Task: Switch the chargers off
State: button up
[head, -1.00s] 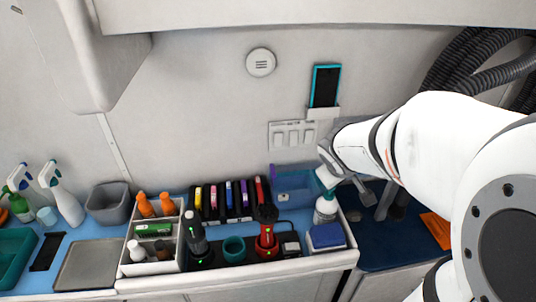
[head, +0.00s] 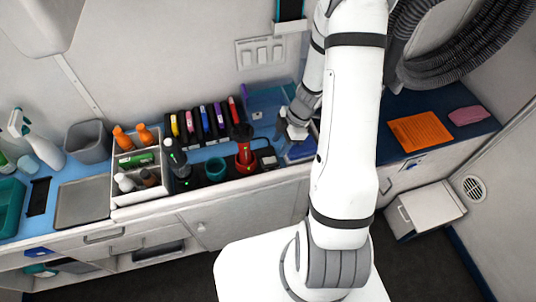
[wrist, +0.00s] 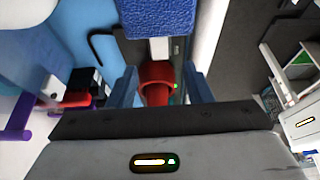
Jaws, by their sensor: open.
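A black clipper (head: 176,158) and a red clipper (head: 245,158) stand upright in dark charging bases on the counter. Small green lights show at both. A white wall panel (head: 240,54) with three switches is above them; I cannot tell the switch positions. My gripper (head: 288,133) is open and empty, right of the red clipper and below the panel. In the wrist view a red charger part (wrist: 156,72) with a green light shows beyond and between the open fingers (wrist: 160,92), apart from them.
A white caddy (head: 126,198) with bottles stands left. An orange sheet (head: 422,131) and pink item (head: 468,115) lie right.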

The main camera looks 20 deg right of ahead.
aim_at(270, 160)
jog(key=b+x, duration=0.1)
jog(key=x, duration=0.6)
jog(key=shift+c, duration=0.5)
